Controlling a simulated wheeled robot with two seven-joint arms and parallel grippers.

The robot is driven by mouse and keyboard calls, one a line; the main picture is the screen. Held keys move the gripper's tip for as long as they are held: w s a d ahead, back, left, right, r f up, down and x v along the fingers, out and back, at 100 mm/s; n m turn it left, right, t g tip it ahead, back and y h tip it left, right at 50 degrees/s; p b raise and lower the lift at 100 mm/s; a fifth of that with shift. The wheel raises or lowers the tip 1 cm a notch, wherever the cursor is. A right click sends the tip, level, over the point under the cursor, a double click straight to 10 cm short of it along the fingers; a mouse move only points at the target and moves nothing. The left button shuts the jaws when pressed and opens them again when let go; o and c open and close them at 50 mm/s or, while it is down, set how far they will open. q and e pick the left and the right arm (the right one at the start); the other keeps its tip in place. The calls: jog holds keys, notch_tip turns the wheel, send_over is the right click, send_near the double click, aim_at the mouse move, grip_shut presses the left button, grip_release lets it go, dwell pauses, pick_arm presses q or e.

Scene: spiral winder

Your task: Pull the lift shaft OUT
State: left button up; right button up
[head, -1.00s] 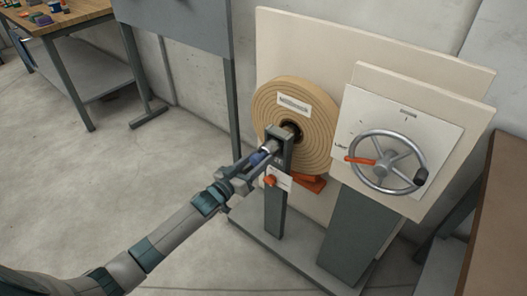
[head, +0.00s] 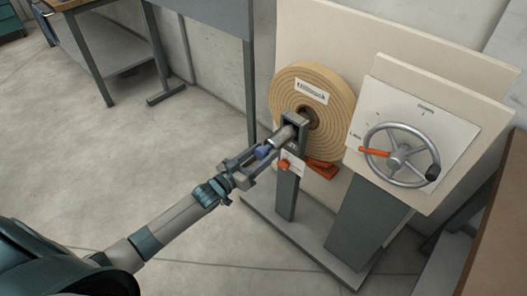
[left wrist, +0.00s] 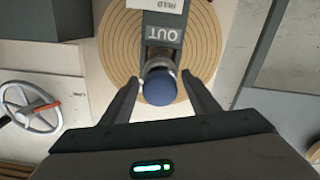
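The lift shaft (head: 281,137) is a silver rod with a blue knob (head: 264,152) on its end, sticking out of the grey post head (head: 293,125) in front of the coil. My left gripper (head: 257,158) is at the knob, its fingers on either side. In the left wrist view the blue knob (left wrist: 168,87) sits between the two fingers (left wrist: 163,88), which look spread, with a narrow gap on the left; contact on the right is unclear. The word OUT shows on the grey post head (left wrist: 163,37) there. My right gripper is not in view.
A tan spiral coil (head: 338,92) stands behind the post against a cream board. A silver handwheel (head: 400,154) with an orange pointer is at the right. Orange parts (head: 322,168) sit below the coil. The floor (head: 130,150) to the left is clear.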

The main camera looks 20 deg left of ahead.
pick_arm(q)
jog(key=shift+s+a+r, duration=0.1)
jog(key=shift+r, duration=0.05)
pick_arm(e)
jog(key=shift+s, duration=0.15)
pick_arm(q)
jog(key=shift+s, duration=0.1)
jog(key=v, duration=1.7)
jog(key=shift+s+b, duration=0.15)
jog(key=shift+b, duration=0.15)
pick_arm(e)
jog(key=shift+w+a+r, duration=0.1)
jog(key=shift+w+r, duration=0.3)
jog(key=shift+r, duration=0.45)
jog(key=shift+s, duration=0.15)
